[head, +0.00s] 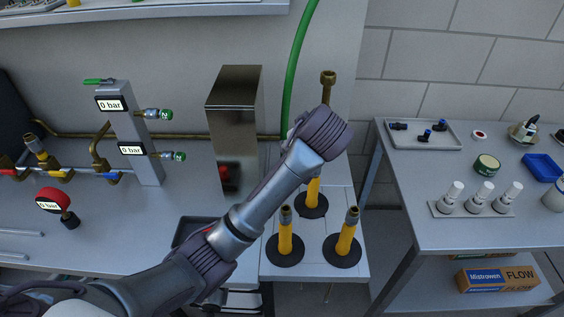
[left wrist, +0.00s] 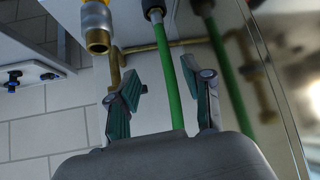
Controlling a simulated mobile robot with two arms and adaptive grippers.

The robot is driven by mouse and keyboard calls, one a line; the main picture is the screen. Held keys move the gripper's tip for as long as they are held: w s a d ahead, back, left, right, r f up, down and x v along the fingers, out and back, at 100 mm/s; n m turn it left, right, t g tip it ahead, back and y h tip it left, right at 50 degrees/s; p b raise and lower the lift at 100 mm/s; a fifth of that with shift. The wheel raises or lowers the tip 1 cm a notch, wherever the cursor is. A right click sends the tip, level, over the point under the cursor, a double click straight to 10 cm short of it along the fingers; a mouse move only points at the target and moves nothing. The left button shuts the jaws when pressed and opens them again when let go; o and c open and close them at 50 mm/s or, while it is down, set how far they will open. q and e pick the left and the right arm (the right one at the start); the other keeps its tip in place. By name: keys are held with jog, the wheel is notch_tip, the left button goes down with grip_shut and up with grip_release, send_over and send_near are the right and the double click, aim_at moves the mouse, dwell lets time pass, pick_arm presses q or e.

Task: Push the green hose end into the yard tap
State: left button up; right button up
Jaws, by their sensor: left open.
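The green hose (head: 293,75) hangs down from above in the head view, and its lower part is hidden behind my left arm. In the left wrist view the green hose (left wrist: 165,75) runs between the spread fingers, with a black end piece (left wrist: 154,12) at the top edge. My left gripper (left wrist: 165,92) is open; no finger visibly touches the hose. My left arm hides this gripper in the head view. Brass pipe (left wrist: 115,75) also shows in the left wrist view. My right gripper is out of view.
A steel box (head: 233,100) stands left of the hose, close beside the left gripper. Several yellow posts with brass tips (head: 285,235) stand on black bases below. The right table holds a grey tray (head: 450,143) and white fittings (head: 478,197).

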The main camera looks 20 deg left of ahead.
pick_arm(q)
jog(key=p+x, duration=0.1)
jog(key=x, duration=0.6)
jog(key=p+x, duration=0.1)
jog(key=x, duration=0.7)
jog(key=shift+s+a+f+p, duration=0.2)
jog(key=shift+a+p, duration=0.1)
jog(key=shift+p, duration=0.05)
jog(key=shift+c, duration=0.6)
grip_shut()
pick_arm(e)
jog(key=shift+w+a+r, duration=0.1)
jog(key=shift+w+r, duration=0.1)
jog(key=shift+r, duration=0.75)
